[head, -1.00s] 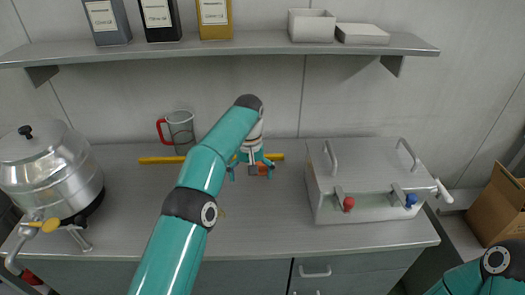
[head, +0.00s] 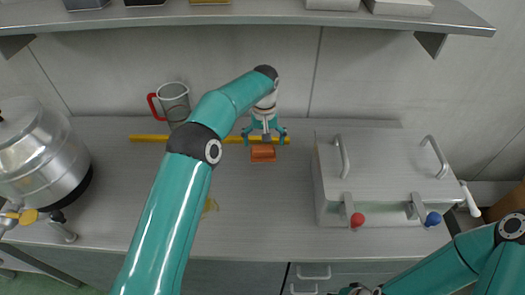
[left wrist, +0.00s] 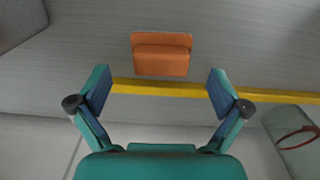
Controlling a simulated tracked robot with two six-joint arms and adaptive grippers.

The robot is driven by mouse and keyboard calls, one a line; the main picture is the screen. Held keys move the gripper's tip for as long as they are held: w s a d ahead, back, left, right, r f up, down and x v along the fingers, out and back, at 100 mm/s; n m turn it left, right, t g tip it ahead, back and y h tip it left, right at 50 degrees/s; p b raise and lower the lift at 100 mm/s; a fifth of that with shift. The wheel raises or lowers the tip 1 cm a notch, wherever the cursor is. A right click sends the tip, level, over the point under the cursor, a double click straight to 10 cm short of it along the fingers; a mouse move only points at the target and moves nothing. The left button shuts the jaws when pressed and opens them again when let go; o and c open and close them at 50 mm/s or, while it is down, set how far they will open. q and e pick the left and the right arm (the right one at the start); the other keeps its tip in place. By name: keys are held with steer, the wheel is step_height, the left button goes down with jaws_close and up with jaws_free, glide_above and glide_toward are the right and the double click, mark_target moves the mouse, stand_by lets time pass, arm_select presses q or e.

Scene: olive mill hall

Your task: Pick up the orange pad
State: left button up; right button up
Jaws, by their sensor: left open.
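The orange pad (head: 263,153) lies on the grey counter, just in front of the yellow bar. In the left wrist view the orange pad (left wrist: 161,54) is ahead of and between the fingertips, apart from them. My left gripper (head: 264,137) is open and empty, above the counter on the wall side of the pad. The left wrist view also shows its spread fingers (left wrist: 160,92).
A yellow bar (head: 150,138) lies along the counter's back. A measuring jug (head: 174,101) with a red handle stands behind it. A metal pot (head: 38,160) is at left. A grey lidded box (head: 385,170) stands right of the pad. A shelf (head: 280,20) runs above.

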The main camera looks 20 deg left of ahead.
mark_target(263, 151)
arm_select(q)
steer(key=shift+f, duration=0.55)
step_height(263, 151, down, 4)
steer(key=shift+s+a+f+p, duration=0.1)
steer(key=shift+s+p, duration=0.05)
steer(key=shift+p, duration=1)
steer(key=shift+f, duration=0.4)
steer(key=c, duration=1.2)
steer(key=shift+r, duration=0.45)
step_height(263, 151, up, 9)
steer(key=shift+r+b, duration=0.1)
steer(key=shift+b, duration=1)
